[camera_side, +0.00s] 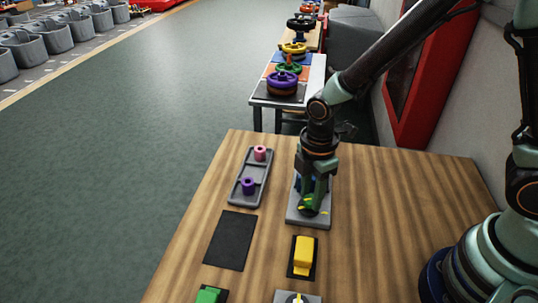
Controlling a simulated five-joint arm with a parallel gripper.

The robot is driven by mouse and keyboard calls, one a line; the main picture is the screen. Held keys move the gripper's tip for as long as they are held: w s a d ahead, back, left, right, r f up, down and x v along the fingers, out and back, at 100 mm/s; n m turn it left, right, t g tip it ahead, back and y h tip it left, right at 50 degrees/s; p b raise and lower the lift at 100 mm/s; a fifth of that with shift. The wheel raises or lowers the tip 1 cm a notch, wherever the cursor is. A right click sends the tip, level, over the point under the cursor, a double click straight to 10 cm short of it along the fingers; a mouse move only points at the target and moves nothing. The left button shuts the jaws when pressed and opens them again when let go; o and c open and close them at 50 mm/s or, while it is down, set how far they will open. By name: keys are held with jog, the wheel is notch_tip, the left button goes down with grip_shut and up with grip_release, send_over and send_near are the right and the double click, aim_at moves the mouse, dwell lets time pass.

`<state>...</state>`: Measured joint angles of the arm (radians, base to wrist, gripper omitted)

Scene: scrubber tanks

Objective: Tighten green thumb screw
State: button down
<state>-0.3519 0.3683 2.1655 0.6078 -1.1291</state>
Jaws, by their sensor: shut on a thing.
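The green thumb screw (308,206) shows low between my gripper's fingers, over a grey block (294,216) on the wooden table. My gripper (311,204) points straight down and is shut on the green thumb screw. The fingers hide most of the screw, so I cannot tell how deep it sits. Small yellow marks and a bit of blue show beside the fingers on the grey block.
A black mat (229,241) is empty. A yellow block (303,254) stands in front of my gripper; a green piece (208,295) is at the front edge.

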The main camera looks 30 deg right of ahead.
jog(key=m, duration=0.5)
jog(key=shift+m, duration=0.3)
jog(key=m, duration=0.5)
jog(key=shift+m, duration=0.3)
jog(key=m, duration=0.5)
jog(key=shift+r, duration=0.1)
jog(key=m, duration=0.5)
jog(key=shift+m, duration=0.4)
jog(key=m, duration=0.4)
jog(key=shift+w, duration=0.1)
jog(key=m, duration=0.5)
jog(key=shift+m, duration=0.4)
jog(key=m, duration=0.4)
jog(key=shift+m, duration=2.6)
